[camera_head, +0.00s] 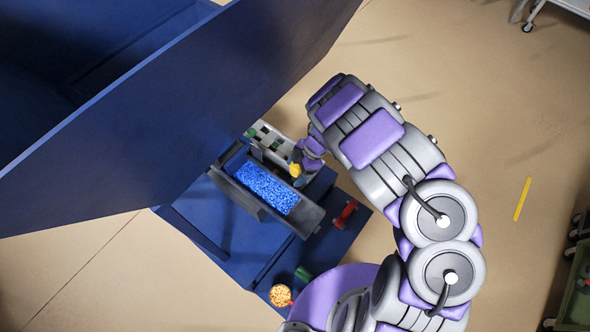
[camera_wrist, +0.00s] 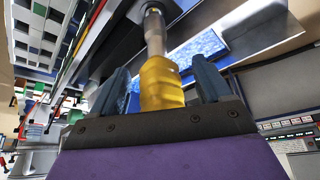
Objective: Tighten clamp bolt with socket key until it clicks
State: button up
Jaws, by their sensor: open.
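The socket key (camera_wrist: 162,82) has a yellow handle and a metal shaft. In the wrist view it stands between my two blue-grey fingers, its shaft running up to a dark fitting (camera_wrist: 153,10) at the top edge. My gripper (camera_wrist: 160,85) is open around the handle, with a visible gap to the right finger. In the head view the yellow handle (camera_head: 295,170) shows small beside my gripper (camera_head: 299,163), at the machine's right side. The clamp bolt cannot be made out; the key's far end is cut off by the frame.
A dark trough (camera_head: 221,182) of blue granules (camera_head: 266,187) lies left of my gripper. A red part (camera_head: 345,213), a green cylinder (camera_head: 303,274) and a cup of orange bits (camera_head: 280,296) sit on the blue base (camera_head: 235,235). A large blue panel (camera_head: 190,110) overhangs the left. Floor is open at right.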

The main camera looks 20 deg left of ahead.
jog(key=p+v, duration=0.1)
jog(key=v, duration=1.5)
jog(key=shift+w+r, duration=0.15)
jog(key=shift+d, duration=0.1)
jog(key=shift+c, duration=0.4)
